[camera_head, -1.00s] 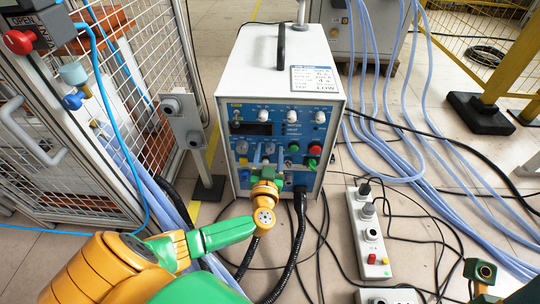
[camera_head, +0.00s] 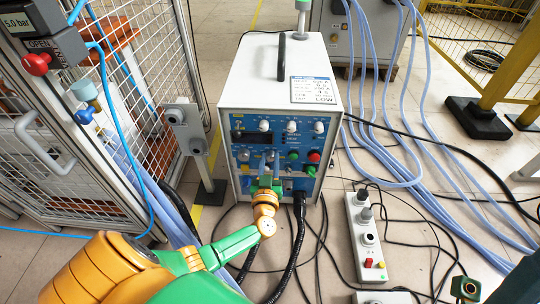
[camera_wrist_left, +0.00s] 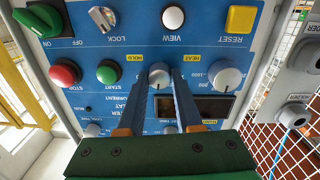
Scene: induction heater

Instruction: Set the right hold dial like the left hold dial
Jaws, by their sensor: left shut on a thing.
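The heater's blue front panel (camera_head: 240,190) faces me and appears upside down in the left wrist view. There, two grey-white dials sit side by side: a dial (camera_wrist_left: 158,76) near the yellow HOLD and HEAT labels, and another dial (camera_wrist_left: 224,76) with a number scale to its right. My left gripper (camera_head: 267,161) is shut on the dial near the labels, with one blue finger on each side of it. The fingers partly hide the dial and its scale, so its pointer is hard to read. I cannot tell which dials are the hold dials.
A green button (camera_wrist_left: 109,72) and a red button (camera_wrist_left: 65,72) lie close left of the fingers in the wrist view. A display (camera_wrist_left: 205,106) lies below the dials there. A power strip (camera_head: 366,235) and cables lie on the floor; a mesh fence (camera_head: 150,65) stands left.

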